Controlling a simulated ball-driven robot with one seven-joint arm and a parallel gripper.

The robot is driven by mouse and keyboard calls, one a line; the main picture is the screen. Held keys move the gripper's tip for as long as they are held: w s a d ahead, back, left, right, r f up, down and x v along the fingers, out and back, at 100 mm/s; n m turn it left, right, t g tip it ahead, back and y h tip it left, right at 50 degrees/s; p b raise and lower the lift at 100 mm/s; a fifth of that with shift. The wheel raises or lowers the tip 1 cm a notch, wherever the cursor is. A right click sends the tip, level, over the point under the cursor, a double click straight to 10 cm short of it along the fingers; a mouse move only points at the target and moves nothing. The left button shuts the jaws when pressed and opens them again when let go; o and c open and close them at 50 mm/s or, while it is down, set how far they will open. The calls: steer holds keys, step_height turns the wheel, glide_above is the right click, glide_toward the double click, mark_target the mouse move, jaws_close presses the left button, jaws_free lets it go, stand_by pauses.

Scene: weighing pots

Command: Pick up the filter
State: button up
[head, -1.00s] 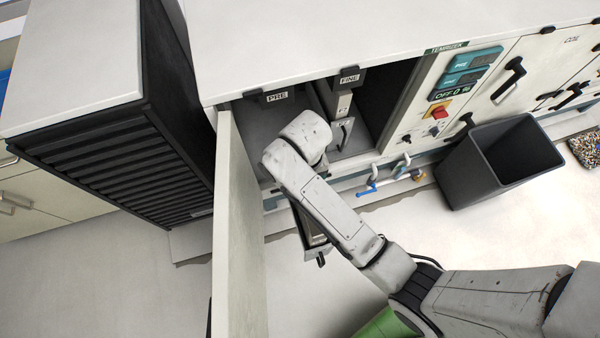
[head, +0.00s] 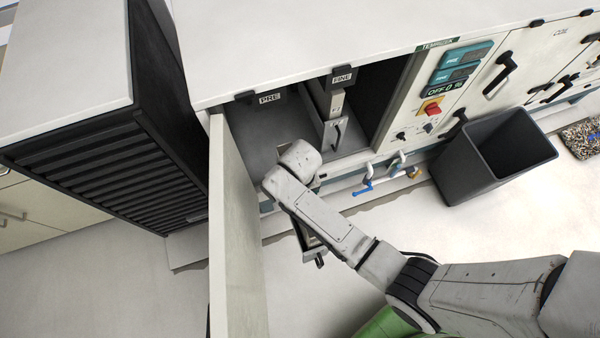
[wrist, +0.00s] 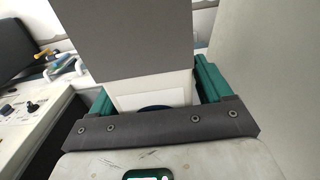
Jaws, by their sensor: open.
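The filter unit in the FINE slot (head: 334,108) is a pale narrow body with a black handle, upright in the open cabinet bay in the head view. My gripper (wrist: 155,85) has green fingers, spread apart. A flat grey panel with a white lower part (wrist: 150,92) shows between them in the wrist view. I cannot tell whether this is a filter or whether the fingers touch it. In the head view my arm hangs in front of the bay and hides most of the gripper.
The open cabinet door (head: 236,235) stands left of my arm. The PRE slot (head: 268,98) is beside FINE. Blue-handled pipework (head: 370,183) sits low on the cabinet. A dark bin (head: 490,160) stands at right. A black louvred unit (head: 120,180) is at left. Open floor lies in front.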

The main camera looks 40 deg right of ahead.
jaws_close()
stand_by(0.8)
